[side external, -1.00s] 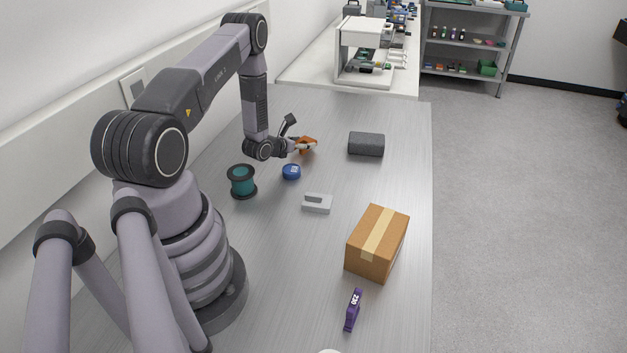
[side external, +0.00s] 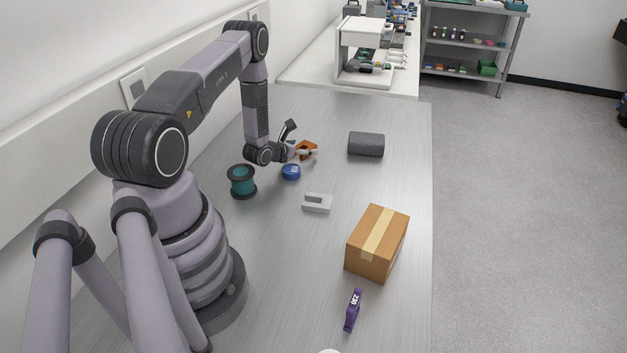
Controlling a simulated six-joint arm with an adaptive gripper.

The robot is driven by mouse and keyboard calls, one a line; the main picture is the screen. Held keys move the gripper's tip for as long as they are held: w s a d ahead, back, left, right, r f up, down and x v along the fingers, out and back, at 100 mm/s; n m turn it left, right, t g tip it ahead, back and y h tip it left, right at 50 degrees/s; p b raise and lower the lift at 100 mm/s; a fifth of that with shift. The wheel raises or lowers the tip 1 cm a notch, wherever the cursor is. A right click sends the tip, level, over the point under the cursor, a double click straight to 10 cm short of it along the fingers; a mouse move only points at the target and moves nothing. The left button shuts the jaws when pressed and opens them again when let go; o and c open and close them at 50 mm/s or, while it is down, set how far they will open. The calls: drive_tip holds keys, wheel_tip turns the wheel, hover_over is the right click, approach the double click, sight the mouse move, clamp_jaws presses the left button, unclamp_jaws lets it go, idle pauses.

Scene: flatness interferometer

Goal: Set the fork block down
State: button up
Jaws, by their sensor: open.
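The fork block, which I take to be the orange piece (side external: 309,146), is on the table beyond the blue puck. My gripper (side external: 309,154) is open, low over the table, on the near side of the orange piece. A finger and the wrist hide part of the piece. At this size I cannot tell whether a finger still touches it.
A blue puck (side external: 291,172) and a teal spool (side external: 242,181) stand close by in front of my gripper. A dark grey roll (side external: 366,144), a small grey block (side external: 317,203), a cardboard box (side external: 377,245) and a purple "230" piece (side external: 353,310) lie to the right and nearer.

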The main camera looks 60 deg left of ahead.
drive_tip(key=v, duration=0.7)
drive_tip(key=shift+w+r, duration=0.1)
drive_tip(key=shift+r, duration=0.05)
drive_tip(key=w+d+r+m+t+h, duration=0.1)
drive_tip(key=w+d+r+m+h, duration=0.25)
drive_tip(key=r, duration=0.35)
drive_tip(key=w+d+r+m+t+h, duration=0.2)
drive_tip(key=w+d+r+m+h, duration=0.15)
drive_tip(key=d+r, duration=0.2)
drive_tip(key=d+r+m+g+h, duration=0.3)
drive_tip(key=d+r+m+h, duration=0.45)
drive_tip(key=d+r, duration=0.45)
drive_tip(key=s+d+r+m+g, duration=0.5)
drive_tip(key=s+d+m, duration=0.2)
drive_tip(key=d, duration=0.1)
drive_tip(key=s+d+r+m+g, duration=0.4)
drive_tip(key=s+d+m+g, duration=0.1)
drive_tip(key=s+d+m, duration=0.25)
drive_tip(key=s+a+r+m+t+y, duration=0.1)
drive_tip(key=s+a+r+m+y, duration=0.1)
drive_tip(key=s+a+m+y, duration=0.1)
drive_tip(key=s+a+r+m+t+y, duration=0.2)
drive_tip(key=s+a+r+m+y, duration=0.1)
drive_tip(key=s+m+y, duration=0.3)
drive_tip(key=s+m, duration=0.2)
drive_tip(key=s, duration=0.1)
drive_tip(key=shift+s+a, duration=0.2)
drive_tip(key=shift+s, duration=0.1)
